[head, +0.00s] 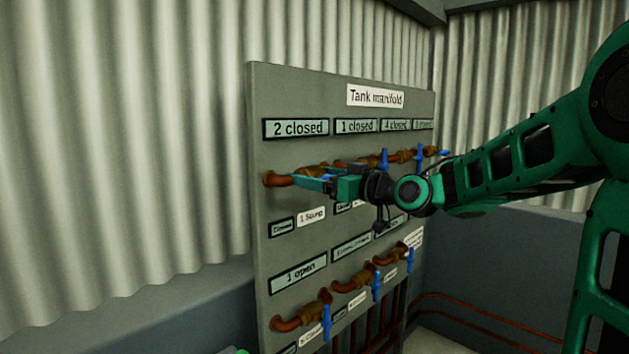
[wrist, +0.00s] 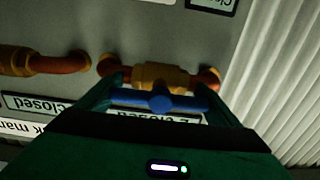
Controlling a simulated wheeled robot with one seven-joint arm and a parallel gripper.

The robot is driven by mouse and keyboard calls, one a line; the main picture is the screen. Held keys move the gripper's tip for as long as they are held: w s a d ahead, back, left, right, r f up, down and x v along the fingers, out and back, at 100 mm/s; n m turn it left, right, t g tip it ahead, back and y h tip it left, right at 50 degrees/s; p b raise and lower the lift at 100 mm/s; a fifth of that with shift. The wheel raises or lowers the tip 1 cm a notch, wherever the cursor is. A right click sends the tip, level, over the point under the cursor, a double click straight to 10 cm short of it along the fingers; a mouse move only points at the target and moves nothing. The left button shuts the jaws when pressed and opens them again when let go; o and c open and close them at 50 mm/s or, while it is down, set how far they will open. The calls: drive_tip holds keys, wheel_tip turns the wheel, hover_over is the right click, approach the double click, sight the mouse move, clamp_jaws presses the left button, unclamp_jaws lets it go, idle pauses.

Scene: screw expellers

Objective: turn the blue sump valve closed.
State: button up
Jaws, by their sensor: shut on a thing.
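The blue sump valve handle (head: 327,177) is at the upper left of the tank manifold panel, above a "1 Sump" label (head: 312,216). In the wrist view the blue handle (wrist: 160,101) lies roughly parallel to its pipe, in front of the brass valve body (wrist: 165,77). My gripper (head: 310,179) is at this valve, its green fingers at both ends of the handle; in the wrist view my gripper (wrist: 163,100) is shut on it lengthwise. A display (head: 295,128) above reads "2 closed". The small display (head: 281,227) beside the sump label is too small to read.
More blue-handled valves stand to the right in the upper row (head: 385,159) and in a lower row (head: 326,322). Their handles look upright, except one at the upper far right. Red pipes (head: 470,298) run low at the right. Corrugated wall (head: 120,130) is behind.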

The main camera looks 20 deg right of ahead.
drive_tip(key=shift+m, duration=0.3)
drive_tip(key=m, duration=0.3)
drive_tip(key=shift+d+m, duration=0.15)
drive_tip(key=shift+m, duration=0.15)
drive_tip(key=m, duration=0.4)
drive_tip(key=shift+w+d+m, duration=0.1)
drive_tip(key=shift+m, duration=0.2)
drive_tip(key=m, duration=0.4)
drive_tip(key=shift+d+f, duration=0.1)
drive_tip(key=shift+f, duration=0.05)
drive_tip(key=m, duration=0.5)
drive_tip(key=shift+f, duration=0.15)
drive_tip(key=shift+f+m, duration=0.1)
drive_tip(key=shift+m, duration=0.2)
